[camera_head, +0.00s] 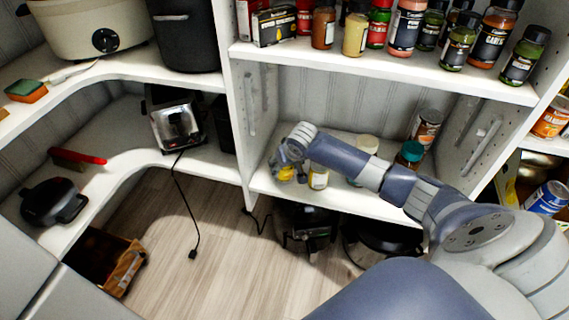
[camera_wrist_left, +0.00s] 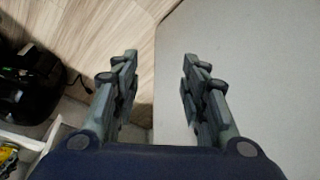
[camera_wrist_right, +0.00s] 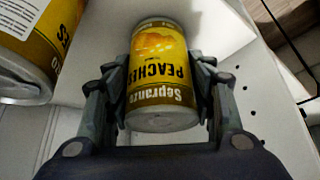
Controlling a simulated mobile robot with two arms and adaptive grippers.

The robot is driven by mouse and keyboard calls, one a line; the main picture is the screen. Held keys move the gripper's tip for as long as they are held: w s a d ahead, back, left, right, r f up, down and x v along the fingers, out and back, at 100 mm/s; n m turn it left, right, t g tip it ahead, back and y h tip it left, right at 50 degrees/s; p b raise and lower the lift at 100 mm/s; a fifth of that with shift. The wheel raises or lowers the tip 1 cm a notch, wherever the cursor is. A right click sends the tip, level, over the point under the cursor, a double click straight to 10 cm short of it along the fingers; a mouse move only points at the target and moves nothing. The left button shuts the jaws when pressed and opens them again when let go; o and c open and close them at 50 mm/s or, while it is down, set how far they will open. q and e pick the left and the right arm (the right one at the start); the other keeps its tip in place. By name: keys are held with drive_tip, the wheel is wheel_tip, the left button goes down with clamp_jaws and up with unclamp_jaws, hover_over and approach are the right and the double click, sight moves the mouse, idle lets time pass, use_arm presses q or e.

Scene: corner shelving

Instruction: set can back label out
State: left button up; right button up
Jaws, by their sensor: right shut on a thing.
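A yellow and brown peaches can (camera_wrist_right: 160,75) sits between the fingers of my right gripper (camera_wrist_right: 161,100), which is shut on it. Its "PEACHES" label faces the right wrist camera and reads upside down there. In the head view my right gripper (camera_head: 286,160) is at the left end of the lower shelf, and the can (camera_head: 286,174) shows partly below it. I cannot tell whether the can touches the shelf. My left gripper (camera_wrist_left: 158,85) is open and empty, above the floor and a grey surface; it is not seen in the head view.
A second yellow can (camera_wrist_right: 28,50), with a white text panel, stands beside the held can; it also shows in the head view (camera_head: 318,178). A shelf side wall (camera_wrist_right: 260,85) is close on the right. Several jars stand on the shelf above (camera_head: 380,64).

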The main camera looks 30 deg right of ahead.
drive_tip(key=shift+f, duration=0.15)
drive_tip(key=o, duration=1.5)
drive_tip(key=shift+f, duration=0.15)
drive_tip(key=shift+s, duration=0.1)
drive_tip(key=v, duration=1.2)
